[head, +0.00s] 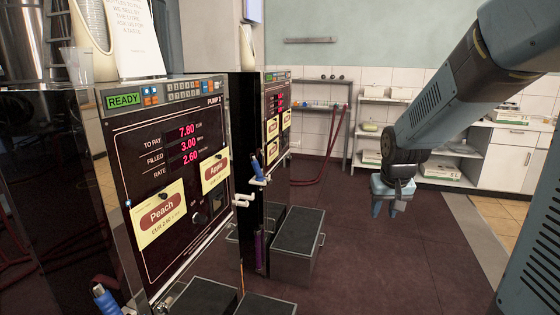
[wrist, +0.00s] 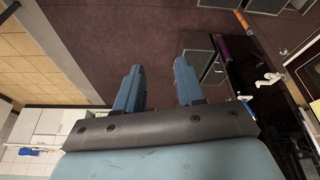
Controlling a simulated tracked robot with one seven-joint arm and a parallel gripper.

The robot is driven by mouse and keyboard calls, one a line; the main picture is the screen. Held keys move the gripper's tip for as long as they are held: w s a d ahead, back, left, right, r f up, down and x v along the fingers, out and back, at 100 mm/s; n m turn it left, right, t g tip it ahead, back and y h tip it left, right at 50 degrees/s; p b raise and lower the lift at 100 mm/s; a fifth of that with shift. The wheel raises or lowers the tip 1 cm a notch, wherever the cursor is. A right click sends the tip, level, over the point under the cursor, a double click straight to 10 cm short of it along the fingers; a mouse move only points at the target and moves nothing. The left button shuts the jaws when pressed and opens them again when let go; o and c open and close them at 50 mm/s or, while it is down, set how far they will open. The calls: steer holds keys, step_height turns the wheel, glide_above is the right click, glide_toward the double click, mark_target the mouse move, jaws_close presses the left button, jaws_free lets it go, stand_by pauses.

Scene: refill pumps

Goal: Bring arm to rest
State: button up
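My arm (head: 450,90) reaches in from the upper right of the head view. My gripper (head: 391,205) hangs at its end, pointing down above the dark red floor and clear of the pumps. In the wrist view my gripper (wrist: 157,85) shows two blue fingers set apart, with only floor visible between them. It is open and empty.
Pump 2 (head: 168,160) stands at the left with a lit READY display and Peach and Apple labels. A second pump (head: 277,125) stands behind it. Dark boxes (head: 298,240) sit on the floor beside them. Shelves (head: 375,125) and white cabinets (head: 505,155) line the back. Open floor lies below my gripper.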

steer(key=s+a+r, duration=0.1)
steer(key=s+r, duration=0.4)
steer(key=s, duration=0.5)
steer(key=s+a+r+t, duration=0.1)
steer(key=s+a+r, duration=0.1)
steer(key=s+r, duration=0.4)
steer(key=s, duration=0.4)
steer(key=shift+s+a+n+t+y, duration=0.2)
steer(key=shift+s+n+t+y, duration=0.1)
steer(key=shift+s, duration=0.05)
